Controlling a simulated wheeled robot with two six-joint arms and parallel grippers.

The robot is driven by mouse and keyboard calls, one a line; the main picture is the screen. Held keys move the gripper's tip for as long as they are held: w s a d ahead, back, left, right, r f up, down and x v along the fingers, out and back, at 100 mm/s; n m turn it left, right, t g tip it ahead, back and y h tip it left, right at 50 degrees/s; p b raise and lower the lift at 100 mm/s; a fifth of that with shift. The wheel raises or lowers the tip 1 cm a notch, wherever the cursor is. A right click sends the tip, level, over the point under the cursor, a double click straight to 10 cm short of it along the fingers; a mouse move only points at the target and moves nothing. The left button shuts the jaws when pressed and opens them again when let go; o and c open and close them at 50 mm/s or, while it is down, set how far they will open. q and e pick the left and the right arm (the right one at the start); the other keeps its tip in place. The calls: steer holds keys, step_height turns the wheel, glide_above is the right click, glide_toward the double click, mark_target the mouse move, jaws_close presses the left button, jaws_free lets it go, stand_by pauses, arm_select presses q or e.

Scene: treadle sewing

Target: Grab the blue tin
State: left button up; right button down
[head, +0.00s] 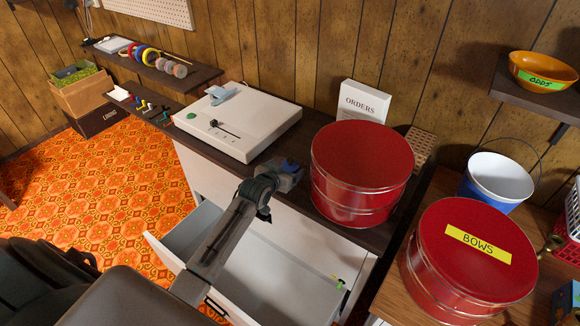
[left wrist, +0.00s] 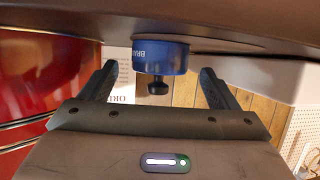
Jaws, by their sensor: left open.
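The blue tin (left wrist: 160,58) shows in the left wrist view, which appears upside down. It has white lettering and a black knob, and stands on the dark counter. In the head view only a bit of the blue tin (head: 291,163) shows behind my left gripper (head: 284,178). My left gripper is open, and in the left wrist view its fingers (left wrist: 157,80) appear one on each side of the tin. I cannot tell whether they touch it. My right gripper is not in view.
A large red tin (head: 361,165) stands close right of my left gripper. A white flat machine (head: 240,122) lies to its left. An open white drawer (head: 290,290) is below the counter. Farther right are a red BOWS tin (head: 470,280) and a blue-and-white bucket (head: 495,185).

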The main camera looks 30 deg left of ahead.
arm_select(q)
steer(key=shift+x, duration=0.95)
steer(key=shift+s, duration=0.1)
steer(key=c, duration=1.2)
